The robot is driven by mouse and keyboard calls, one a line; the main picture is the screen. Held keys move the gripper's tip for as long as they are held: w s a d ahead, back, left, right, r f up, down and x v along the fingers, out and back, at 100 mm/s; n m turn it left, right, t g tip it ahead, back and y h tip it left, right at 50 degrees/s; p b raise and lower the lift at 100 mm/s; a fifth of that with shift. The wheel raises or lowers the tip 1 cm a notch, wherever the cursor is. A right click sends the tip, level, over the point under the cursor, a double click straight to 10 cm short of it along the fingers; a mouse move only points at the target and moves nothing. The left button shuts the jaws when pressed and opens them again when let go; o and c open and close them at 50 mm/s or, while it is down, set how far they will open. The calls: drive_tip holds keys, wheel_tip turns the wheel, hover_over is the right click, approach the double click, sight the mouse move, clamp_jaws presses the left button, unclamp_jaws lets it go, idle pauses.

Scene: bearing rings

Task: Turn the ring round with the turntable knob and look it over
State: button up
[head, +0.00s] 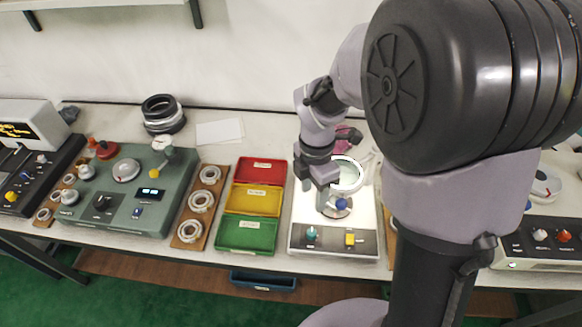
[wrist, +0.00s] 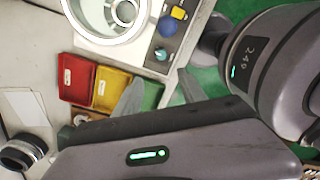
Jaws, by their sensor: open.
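The inspection station (head: 364,243) is a lit white box with a dark-edged front panel. A bright round rim (head: 347,160) stands over its back part, and a metal ring (wrist: 125,11) shows partly inside that rim in the wrist view, cut by the top edge. A blue round knob (head: 341,204) sits in front of the rim; it also shows in the wrist view (wrist: 168,27). A teal knob (head: 311,234) and a yellow knob (head: 350,239) are on the front panel. My gripper (wrist: 160,88) is open and empty, apart from the knobs. My arm hides part of the station.
Red (head: 259,171), yellow (head: 252,200) and green (head: 246,233) trays stand left of the station. A wooden board (head: 189,232) with several rings, a green gauge unit (head: 130,190) and stacked dark rings (head: 162,113) are farther left. A control box (head: 541,240) is at right.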

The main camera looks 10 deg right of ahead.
sight(312, 232)
drive_tip(key=f+b, duration=0.2)
drive_tip(key=f, duration=0.3)
drive_tip(key=f+b, duration=0.2)
drive_tip(key=f, duration=0.4)
drive_tip(key=s+f+b, duration=0.1)
drive_tip(key=f+b, duration=0.2)
drive_tip(key=f, duration=0.3)
drive_tip(key=shift+d, duration=0.3)
drive_tip(key=shift+c, duration=0.2)
clamp_jaws()
